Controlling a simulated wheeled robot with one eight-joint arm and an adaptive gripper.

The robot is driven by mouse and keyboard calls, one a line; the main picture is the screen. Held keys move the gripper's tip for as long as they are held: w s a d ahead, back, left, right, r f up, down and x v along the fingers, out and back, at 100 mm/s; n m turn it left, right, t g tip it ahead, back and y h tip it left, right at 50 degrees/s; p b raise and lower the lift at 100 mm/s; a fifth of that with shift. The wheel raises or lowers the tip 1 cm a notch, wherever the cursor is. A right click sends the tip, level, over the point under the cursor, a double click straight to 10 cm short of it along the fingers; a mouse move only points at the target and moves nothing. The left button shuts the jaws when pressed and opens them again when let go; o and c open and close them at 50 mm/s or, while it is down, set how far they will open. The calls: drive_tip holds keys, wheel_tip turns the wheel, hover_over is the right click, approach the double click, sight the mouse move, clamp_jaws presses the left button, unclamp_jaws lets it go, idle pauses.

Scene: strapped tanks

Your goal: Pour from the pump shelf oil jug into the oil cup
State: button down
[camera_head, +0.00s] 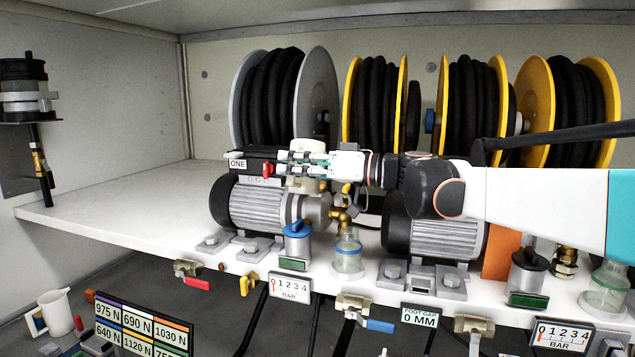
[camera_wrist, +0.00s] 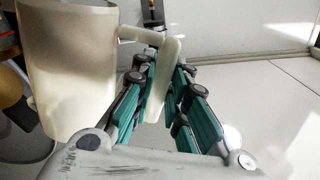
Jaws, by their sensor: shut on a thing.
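My gripper (camera_head: 318,160) is shut on the handle of a cream oil jug (camera_head: 305,182) and holds it in front of the left pump, above the shelf's front part. The fingers hide part of the jug. In the wrist view the jug (camera_wrist: 70,75) fills the left side, with its handle (camera_wrist: 168,80) between the green finger pads (camera_wrist: 160,105). The jug looks about upright; its contents are hidden. Below and right of it, a clear glass cup (camera_head: 347,257) stands on the shelf edge. I cannot tell which is the oil cup.
The left pump (camera_head: 262,205) and right pump (camera_head: 450,240) stand on the white shelf (camera_head: 110,212). Hose reels (camera_head: 375,95) line the back. Valves and gauges hang below the front edge. Another glass cup (camera_head: 608,280) is far right. The shelf's left part is clear.

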sight(298, 144)
drive_tip(key=shift+r, duration=0.15)
drive_tip(key=shift+d+r+m, duration=0.1)
drive_tip(key=shift+r+m, duration=0.2)
drive_tip(key=shift+m, duration=0.2)
drive_tip(key=shift+r, duration=0.1)
idle(0.7)
drive_tip(key=shift+r+m+p, duration=0.25)
drive_tip(key=shift+m+p, duration=0.1)
drive_tip(key=shift+m, duration=0.15)
idle(0.5)
drive_tip(key=shift+w+r+m+p, duration=0.1)
drive_tip(key=shift+r+m+p, duration=0.2)
drive_tip(key=shift+r+m, duration=0.25)
idle(0.3)
drive_tip(key=shift+r, duration=0.2)
drive_tip(key=shift+w+d+r+m+p, duration=0.15)
drive_tip(key=shift+r+m+p, duration=0.2)
drive_tip(key=shift+r+m, duration=0.2)
